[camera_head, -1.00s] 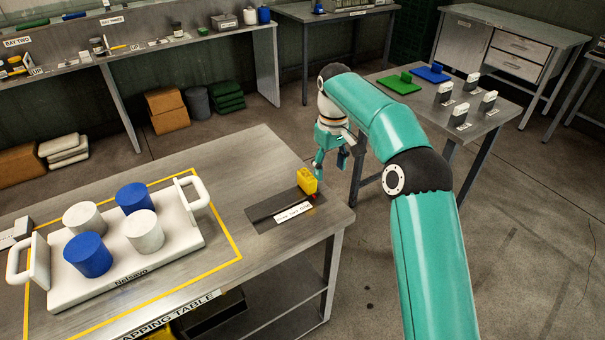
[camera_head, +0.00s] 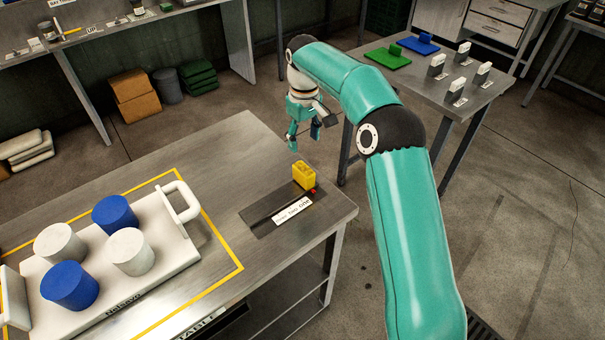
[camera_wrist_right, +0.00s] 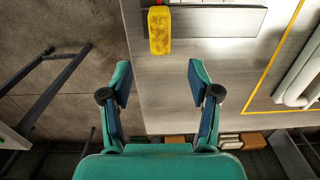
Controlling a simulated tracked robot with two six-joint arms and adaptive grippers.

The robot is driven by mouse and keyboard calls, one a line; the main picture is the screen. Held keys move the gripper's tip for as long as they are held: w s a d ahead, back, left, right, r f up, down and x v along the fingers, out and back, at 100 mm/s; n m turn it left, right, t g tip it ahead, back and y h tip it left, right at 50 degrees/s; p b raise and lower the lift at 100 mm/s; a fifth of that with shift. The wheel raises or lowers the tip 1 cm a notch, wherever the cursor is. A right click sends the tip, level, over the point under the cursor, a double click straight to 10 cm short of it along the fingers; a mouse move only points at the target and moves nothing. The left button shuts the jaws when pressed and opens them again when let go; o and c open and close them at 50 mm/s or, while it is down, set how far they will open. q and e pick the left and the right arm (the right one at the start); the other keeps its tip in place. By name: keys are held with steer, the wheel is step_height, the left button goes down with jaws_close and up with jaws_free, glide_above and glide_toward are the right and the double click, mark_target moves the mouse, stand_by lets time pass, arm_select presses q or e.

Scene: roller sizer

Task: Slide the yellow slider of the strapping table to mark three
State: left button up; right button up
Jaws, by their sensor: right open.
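The yellow slider (camera_head: 304,176) stands at the right end of a dark track plate (camera_head: 270,214) near the right edge of the strapping table (camera_head: 222,150). A white label lies on the plate, its marks too small to read. A small red spot shows beside the slider. My right gripper (camera_head: 305,142) is open and empty, beyond the slider near the table's far right edge, apart from it. In the right wrist view the yellow slider (camera_wrist_right: 160,32) lies ahead, above and between the two open fingers (camera_wrist_right: 160,85). My left gripper is not in view.
A white tray (camera_head: 165,265) with handles holds blue and white cylinders inside a yellow outline on the table's left. A side table (camera_head: 465,105) with green and blue pieces stands behind my right arm. Boxes (camera_head: 135,95) sit on the floor behind.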

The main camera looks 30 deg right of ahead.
mark_target(303, 176)
step_height(303, 176, down, 14)
steer(key=shift+w+f+p, duration=0.1)
steer(key=shift+f+p, duration=0.1)
steer(key=shift+p, duration=0.6)
jaws_close()
